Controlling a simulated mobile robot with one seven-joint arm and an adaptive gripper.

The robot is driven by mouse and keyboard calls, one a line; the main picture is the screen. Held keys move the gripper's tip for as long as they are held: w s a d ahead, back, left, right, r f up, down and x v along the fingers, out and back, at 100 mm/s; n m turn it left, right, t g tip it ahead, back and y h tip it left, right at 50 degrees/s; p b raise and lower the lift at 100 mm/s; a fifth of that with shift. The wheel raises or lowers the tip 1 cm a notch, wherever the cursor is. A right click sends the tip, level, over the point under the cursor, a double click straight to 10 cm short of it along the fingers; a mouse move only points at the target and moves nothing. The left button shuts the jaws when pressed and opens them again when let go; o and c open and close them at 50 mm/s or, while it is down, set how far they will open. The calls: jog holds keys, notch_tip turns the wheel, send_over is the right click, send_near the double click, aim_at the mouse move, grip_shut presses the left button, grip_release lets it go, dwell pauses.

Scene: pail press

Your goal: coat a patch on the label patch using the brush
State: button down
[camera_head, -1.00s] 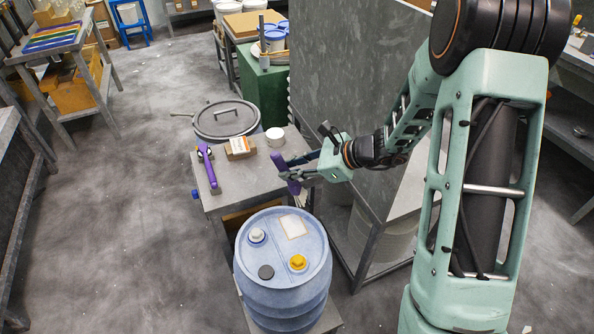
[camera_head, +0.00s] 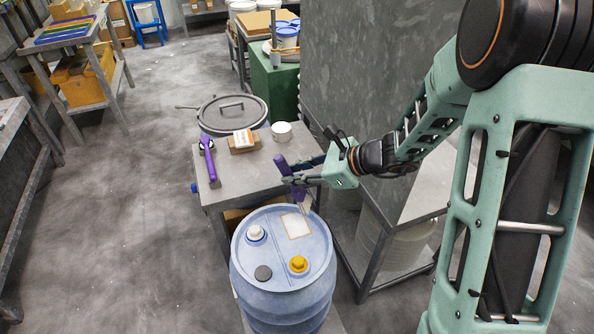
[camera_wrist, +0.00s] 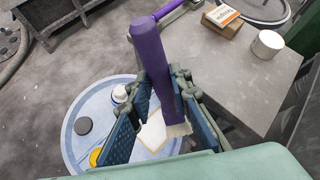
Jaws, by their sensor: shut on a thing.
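My gripper (camera_head: 298,180) is shut on a purple-handled brush (camera_head: 281,164). In the wrist view the brush (camera_wrist: 150,60) stands between the two fingers, with its pale bristles (camera_wrist: 178,130) pointing down. The label patch (camera_head: 296,225) is a cream square with a tan border on top of the blue drum (camera_head: 283,260). The bristles are close to the patch's upper edge in the head view; I cannot tell whether they touch it. In the wrist view the label patch (camera_wrist: 152,135) is partly hidden by the fingers and brush.
The drum top carries a white cap (camera_head: 256,233), a dark cap (camera_head: 263,273) and a yellow cap (camera_head: 298,264). On the grey table (camera_head: 245,180) behind are a purple-handled tool (camera_head: 208,160), a small box (camera_head: 243,140) and a white cup (camera_head: 281,131). A lidded pot (camera_head: 232,113) stands beyond.

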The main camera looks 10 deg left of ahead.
jog(key=s+a+f+b, duration=0.2)
jog(key=a+f, duration=0.1)
jog(key=a, duration=0.1)
jog(key=d, duration=0.1)
jog(key=w+d+r+p, duration=0.2)
jog(key=d, duration=0.1)
jog(key=shift+w+d+r, duration=0.1)
jog(key=shift+w+r, duration=0.05)
jog(key=shift+r, duration=0.1)
jog(key=shift+s+r+p, duration=0.2)
jog(key=shift+r+p, duration=0.1)
jog(key=shift+p, duration=0.05)
jog(key=shift+r+p, duration=1.95)
jog(key=shift+r, duration=0.5)
